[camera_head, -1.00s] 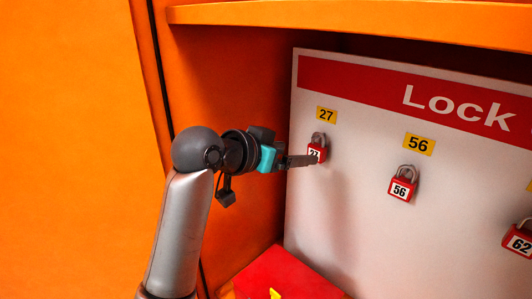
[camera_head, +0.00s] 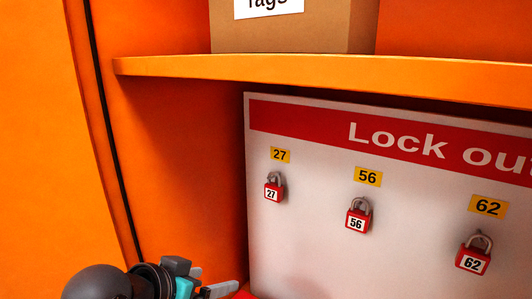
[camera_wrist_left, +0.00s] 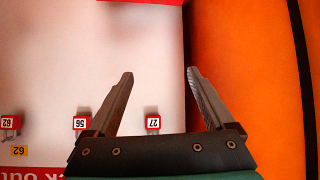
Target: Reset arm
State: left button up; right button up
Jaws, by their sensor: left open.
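My left gripper (camera_head: 222,287) is at the bottom edge of the head view, below and left of the padlocks. In the left wrist view its two fingers (camera_wrist_left: 160,85) are spread apart with nothing between them. Red padlock 27 (camera_head: 273,192) hangs on the lockout board (camera_head: 330,250) under its yellow label, clear of the gripper. It also shows in the left wrist view (camera_wrist_left: 153,123), beyond the fingers. My right gripper is not in view.
Padlock 56 (camera_head: 356,221) and padlock 62 (camera_head: 472,259) hang further right on the board. An orange shelf (camera_head: 320,72) juts out above, with a cardboard box (camera_head: 300,35) on it. An orange cabinet wall (camera_head: 190,170) stands left of the board.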

pick_arm(q)
jog(key=s+a+f+n+g+y, duration=0.1)
jog(key=s+a+f+g+y, duration=0.15)
jog(key=s+f, duration=0.8)
jog(key=s+a+f+n+g+y, duration=0.1)
jog(key=s+a+f+g+y, duration=0.15)
jog(key=s+f, duration=0.75)
notch_tip(320, 180, down, 28)
jog(key=s+g+b, duration=0.2)
jog(key=s+b, duration=0.1)
jog(key=b, duration=0.5)
jog(key=s+a+f+b, duration=0.1)
jog(key=s+f+b, duration=0.2)
jog(key=s+f, duration=0.4)
jog(key=s+a+f+g+b, duration=0.1)
jog(key=s+f+b, duration=0.3)
jog(key=f, duration=1)
jog(key=s+a, duration=0.1)
jog(key=s, duration=0.2)
jog(key=shift+s, duration=0.4)
